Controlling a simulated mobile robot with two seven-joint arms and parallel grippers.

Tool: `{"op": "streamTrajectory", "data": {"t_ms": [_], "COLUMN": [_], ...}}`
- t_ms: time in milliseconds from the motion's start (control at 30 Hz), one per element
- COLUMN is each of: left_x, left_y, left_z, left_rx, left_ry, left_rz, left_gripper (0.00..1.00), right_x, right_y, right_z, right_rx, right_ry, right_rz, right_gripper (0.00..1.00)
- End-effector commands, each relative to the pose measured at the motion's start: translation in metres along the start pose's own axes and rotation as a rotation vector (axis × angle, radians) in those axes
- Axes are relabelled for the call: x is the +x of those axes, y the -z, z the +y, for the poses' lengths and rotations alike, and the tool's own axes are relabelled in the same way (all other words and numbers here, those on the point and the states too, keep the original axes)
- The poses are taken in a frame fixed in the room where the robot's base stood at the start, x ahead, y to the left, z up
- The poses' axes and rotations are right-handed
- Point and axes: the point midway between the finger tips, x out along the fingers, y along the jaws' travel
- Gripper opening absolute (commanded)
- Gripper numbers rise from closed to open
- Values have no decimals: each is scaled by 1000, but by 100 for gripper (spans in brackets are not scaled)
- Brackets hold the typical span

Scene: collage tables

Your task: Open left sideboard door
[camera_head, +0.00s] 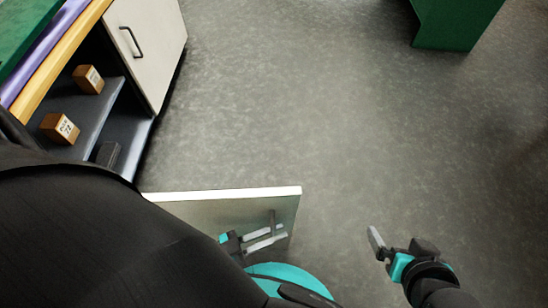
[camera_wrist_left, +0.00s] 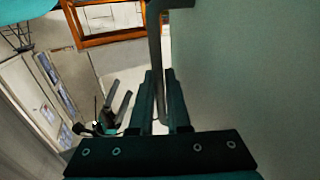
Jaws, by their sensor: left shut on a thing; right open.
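The left sideboard door (camera_head: 190,207) stands swung out from the sideboard, well open, seen almost edge-on from above. My left gripper (camera_head: 264,240) is at the door's outer end, shut on the door handle (camera_head: 273,219). In the left wrist view the dark handle bar (camera_wrist_left: 155,50) runs down between the two fingers of my left gripper (camera_wrist_left: 160,90), beside the greenish door face (camera_wrist_left: 245,80). My right gripper (camera_head: 378,242) is open and empty over the floor, apart from the door. My left arm hides the door's hinge side.
The sideboard's other door (camera_head: 150,50) is closed, with a dark handle (camera_head: 131,42). Open shelves show two wooden blocks (camera_head: 88,79) (camera_head: 60,128) and a dark block (camera_head: 108,153). A green piece of furniture (camera_head: 455,25) stands top right. Grey floor (camera_head: 320,110) between is clear.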

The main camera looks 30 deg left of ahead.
Motion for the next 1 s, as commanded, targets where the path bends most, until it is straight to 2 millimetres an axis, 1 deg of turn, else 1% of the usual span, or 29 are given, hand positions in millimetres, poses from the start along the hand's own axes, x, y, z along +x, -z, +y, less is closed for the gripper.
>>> {"op": "streamTrajectory", "data": {"t_ms": [100,133,300,367,400,867,1000], "left_x": [-1,-1,-1,-1,-1,0,-7], "left_y": [-1,-1,-1,-1,-1,0,-1], "left_z": [0,0,0,0,0,0,0], "left_rx": [-1,-1,0,0,0,0,0], "left_ry": [1,1,1,1,1,0,0], "left_rz": [-4,-4,-3,-3,-2,0,-3], "left_gripper": [0,17,36,43,45,45,45], "right_x": [0,0,0,0,0,0,0], "right_y": [0,0,1,1,1,1,0], "right_z": [0,0,0,0,0,0,0], "right_rx": [0,0,0,0,0,0,0], "right_ry": [0,0,0,0,0,1,1], "right_rz": [1,1,2,2,2,2,-1], "right_gripper": [100,100,100,100,100,100,100]}}
